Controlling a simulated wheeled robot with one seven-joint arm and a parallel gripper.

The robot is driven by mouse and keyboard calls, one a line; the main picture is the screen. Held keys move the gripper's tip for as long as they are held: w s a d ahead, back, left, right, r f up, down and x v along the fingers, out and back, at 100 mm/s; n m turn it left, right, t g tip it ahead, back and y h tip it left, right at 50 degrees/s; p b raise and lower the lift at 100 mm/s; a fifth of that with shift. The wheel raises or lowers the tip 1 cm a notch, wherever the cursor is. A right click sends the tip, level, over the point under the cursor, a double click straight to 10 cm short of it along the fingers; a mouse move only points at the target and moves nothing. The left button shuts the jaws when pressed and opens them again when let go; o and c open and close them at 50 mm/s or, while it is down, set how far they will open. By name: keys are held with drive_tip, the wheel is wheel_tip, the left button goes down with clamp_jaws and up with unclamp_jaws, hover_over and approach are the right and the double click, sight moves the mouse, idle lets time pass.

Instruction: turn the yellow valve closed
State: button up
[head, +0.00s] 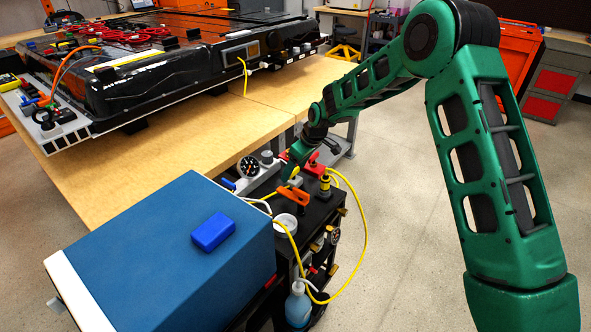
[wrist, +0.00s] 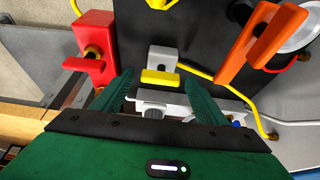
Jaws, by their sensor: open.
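The yellow valve (wrist: 160,77) shows in the wrist view as a short yellow bar handle on a light grey block (wrist: 163,57), on a black panel. The bar lies left to right in the picture. My gripper (wrist: 158,80) is open, with one green finger on each side of the bar and a gap at both ends. I cannot tell whether the fingertips are level with the bar in depth. In the head view my gripper (head: 297,160) points down at the black cart top, and the valve is partly hidden beside it, a small yellow piece (head: 295,172).
A red valve (wrist: 95,48) stands left of my fingers and an orange lever (wrist: 262,45) right. A yellow hose (head: 365,235) loops off the cart. A blue box (head: 165,250) stands close in front. The wooden bench (head: 200,130) with a battery pack lies behind.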

drive_tip(key=c, duration=1.1)
drive_tip(key=shift+o, duration=0.2)
drive_tip(key=shift+m, duration=0.3)
drive_tip(key=m+t+h, duration=0.1)
drive_tip(key=m, duration=0.3)
drive_tip(key=shift+s+a, duration=0.1)
drive_tip(key=shift+a, duration=0.05)
drive_tip(key=m+h, duration=0.1)
drive_tip(key=m, duration=0.1)
drive_tip(key=m+h, duration=0.1)
drive_tip(key=m, duration=0.1)
drive_tip(key=shift+a+m+t, duration=0.15)
drive_tip(key=shift+m+t, duration=0.25)
drive_tip(key=m+h, duration=0.1)
drive_tip(key=m, duration=0.3)
drive_tip(key=shift+a+m+h, duration=0.15)
drive_tip(key=shift+m+h, duration=0.15)
drive_tip(key=shift+h, duration=0.1)
drive_tip(key=shift+a+m+g+h, duration=0.1)
drive_tip(key=shift+m+g+h, duration=0.5)
drive_tip(key=shift+m, duration=1.3)
drive_tip(key=shift+r, duration=0.1)
